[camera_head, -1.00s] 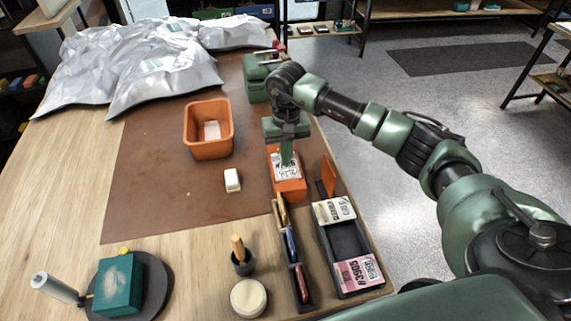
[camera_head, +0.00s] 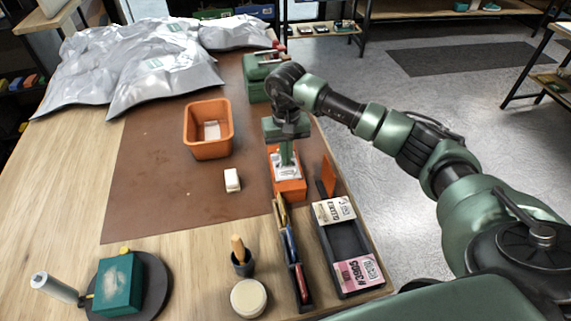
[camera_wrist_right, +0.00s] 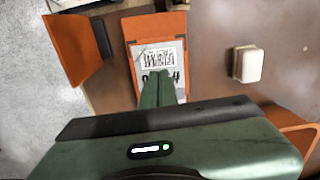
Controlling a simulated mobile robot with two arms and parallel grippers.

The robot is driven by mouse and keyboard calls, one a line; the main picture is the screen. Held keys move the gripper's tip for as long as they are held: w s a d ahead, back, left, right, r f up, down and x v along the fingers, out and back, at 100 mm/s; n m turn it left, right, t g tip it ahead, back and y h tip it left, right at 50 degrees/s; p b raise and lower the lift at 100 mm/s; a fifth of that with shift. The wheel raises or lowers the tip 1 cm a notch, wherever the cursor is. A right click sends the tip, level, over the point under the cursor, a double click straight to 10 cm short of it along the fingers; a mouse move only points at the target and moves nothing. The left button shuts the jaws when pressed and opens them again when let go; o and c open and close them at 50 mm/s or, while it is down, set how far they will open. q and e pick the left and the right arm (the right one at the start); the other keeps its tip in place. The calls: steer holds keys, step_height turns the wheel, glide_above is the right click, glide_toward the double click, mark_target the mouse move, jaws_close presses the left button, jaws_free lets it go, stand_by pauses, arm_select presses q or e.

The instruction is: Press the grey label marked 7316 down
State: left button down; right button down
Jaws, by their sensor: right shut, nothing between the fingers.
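The grey label (camera_head: 293,174) lies on top of an orange box (camera_head: 291,191) near the right side of the table. In the right wrist view the label (camera_wrist_right: 158,58) shows a barcode, with a line of large digits below it partly hidden by my fingers, so I cannot read the full number. My right gripper (camera_head: 287,163) is shut and empty, pointing down over the label. Its closed fingertips also show in the right wrist view (camera_wrist_right: 160,76), at the label's digits; I cannot tell whether they touch it. My left gripper is out of view.
A black tray (camera_head: 348,243) with a cream label and a pink label (camera_head: 359,272) stands in front of the box. An orange bin (camera_head: 207,148) and a white block (camera_head: 232,180) are to the left. A green device (camera_head: 258,88) stands behind. The brown mat's middle is clear.

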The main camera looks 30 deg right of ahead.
steer(key=shift+f+b, duration=0.8)
steer(key=shift+f, duration=0.05)
steer(key=shift+s+f+b, duration=0.1)
steer(key=shift+f+b, duration=0.05)
steer(key=shift+b, duration=0.25)
stand_by(1.4)
steer(key=shift+r+p, duration=0.55)
steer(key=shift+r, duration=0.6)
step_height(320, 180, up, 6)
steer(key=shift+f+p, duration=0.1)
steer(key=shift+p, duration=1.1)
